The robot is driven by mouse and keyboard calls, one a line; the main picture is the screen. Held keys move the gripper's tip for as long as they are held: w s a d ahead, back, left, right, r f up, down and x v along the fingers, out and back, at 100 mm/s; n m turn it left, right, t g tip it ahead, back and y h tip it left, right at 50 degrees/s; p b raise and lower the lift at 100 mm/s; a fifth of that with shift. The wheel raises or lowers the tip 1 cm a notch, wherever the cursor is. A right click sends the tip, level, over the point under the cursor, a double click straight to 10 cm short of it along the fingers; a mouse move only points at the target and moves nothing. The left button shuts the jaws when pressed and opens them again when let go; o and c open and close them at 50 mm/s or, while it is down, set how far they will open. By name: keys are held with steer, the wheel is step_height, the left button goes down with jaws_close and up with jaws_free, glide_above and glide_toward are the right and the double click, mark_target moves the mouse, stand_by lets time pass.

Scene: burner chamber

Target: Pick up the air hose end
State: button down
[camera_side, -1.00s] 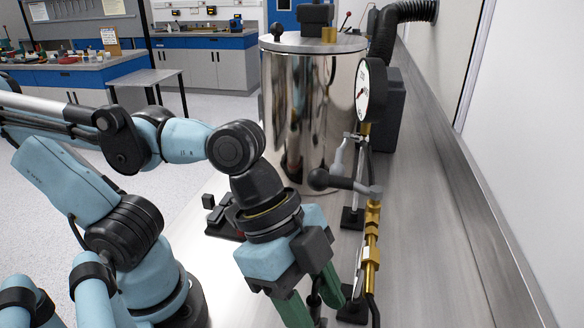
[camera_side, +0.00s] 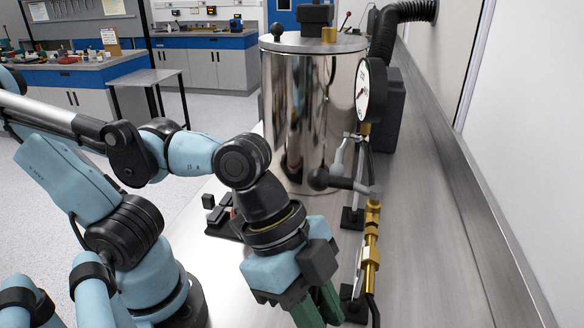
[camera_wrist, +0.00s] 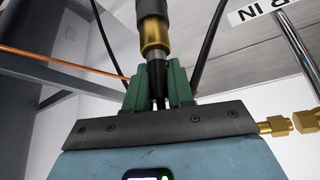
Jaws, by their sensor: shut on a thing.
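My gripper (camera_side: 320,308) has green fingers, low in the side view and left of the brass pipework. The fingers are close together and their tips run near the bottom edge of the picture. In the wrist view my gripper (camera_wrist: 158,80) is shut on the air hose end. The air hose end (camera_wrist: 154,38) has a brass collar, a grey band and a dark part that sits between the green fingers. In the side view the air hose end cannot be made out.
A brass valve fitting (camera_side: 371,255) with a black-knobbed lever (camera_side: 320,180) stands right of my gripper. A steel vessel (camera_side: 312,110) and a dial gauge (camera_side: 364,90) stand behind. The wrist view shows a sign (camera_wrist: 258,12) reading "R IN". The bench's right side (camera_side: 430,230) is clear.

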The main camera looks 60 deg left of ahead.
steer(key=shift+r, duration=5)
steer(key=c, duration=1.6)
jaws_free()
steer(key=shift+c, duration=0.2)
jaws_close()
